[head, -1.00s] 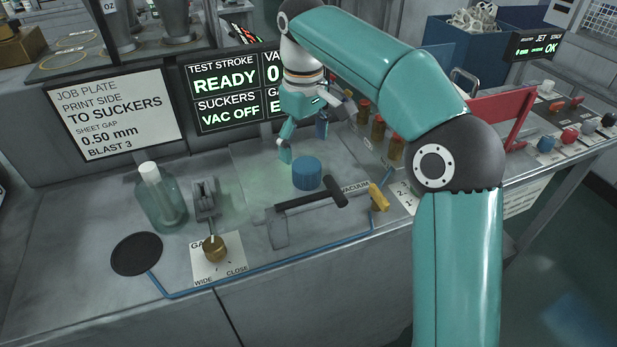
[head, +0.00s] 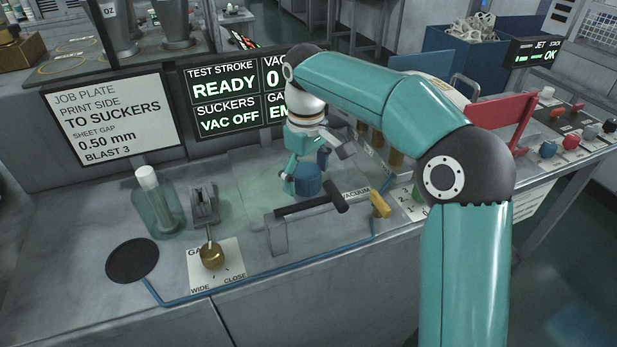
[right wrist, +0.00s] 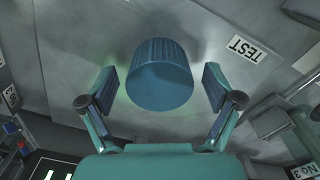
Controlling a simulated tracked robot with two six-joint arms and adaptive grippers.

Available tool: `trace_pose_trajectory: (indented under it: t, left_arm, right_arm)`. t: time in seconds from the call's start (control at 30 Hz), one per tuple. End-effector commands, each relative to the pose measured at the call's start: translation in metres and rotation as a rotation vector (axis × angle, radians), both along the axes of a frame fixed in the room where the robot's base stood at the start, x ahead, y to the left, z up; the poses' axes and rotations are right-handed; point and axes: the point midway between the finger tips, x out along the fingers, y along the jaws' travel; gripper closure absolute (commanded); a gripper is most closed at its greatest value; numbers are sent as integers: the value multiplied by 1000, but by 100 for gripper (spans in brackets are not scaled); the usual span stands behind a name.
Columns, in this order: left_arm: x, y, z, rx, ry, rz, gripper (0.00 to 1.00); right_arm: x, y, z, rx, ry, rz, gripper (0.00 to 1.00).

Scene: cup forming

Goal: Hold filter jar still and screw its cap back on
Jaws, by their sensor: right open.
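The ribbed blue cap (head: 308,181) sits on the grey counter, apart from the jar. The clear greenish filter jar (head: 158,210), with a white filter standing out of its top, is upright at the left. My right gripper (head: 306,170) is over the cap and partly hides it in the head view. In the right wrist view the cap (right wrist: 160,80) lies between the open fingers of my right gripper (right wrist: 160,88), with a gap on each side. My left gripper is not in view.
A black-handled lever (head: 310,199) stands just in front of the cap. A yellow valve handle (head: 380,205), a blue hose (head: 270,272), a brass knob (head: 212,256) and a round black pad (head: 132,260) are nearby. Screens stand behind.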

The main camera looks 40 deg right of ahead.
Motion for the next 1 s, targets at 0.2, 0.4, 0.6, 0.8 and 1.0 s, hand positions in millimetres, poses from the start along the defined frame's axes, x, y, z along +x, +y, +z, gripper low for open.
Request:
trace_pose_trajectory:
  t: [0.2,0.4,0.6,0.8,1.0]
  left_arm:
    - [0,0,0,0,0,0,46]
    - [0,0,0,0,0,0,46]
    - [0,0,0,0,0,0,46]
    - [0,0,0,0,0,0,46]
    - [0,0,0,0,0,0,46]
  right_arm:
    - [0,0,-2,0,-1,-1,10]
    - [0,0,-1,0,-1,-1,18]
    - [0,-1,-1,0,-1,-2,51]
    - [0,-1,-1,0,-1,-2,63]
    - [0,-1,0,0,-1,-2,63]
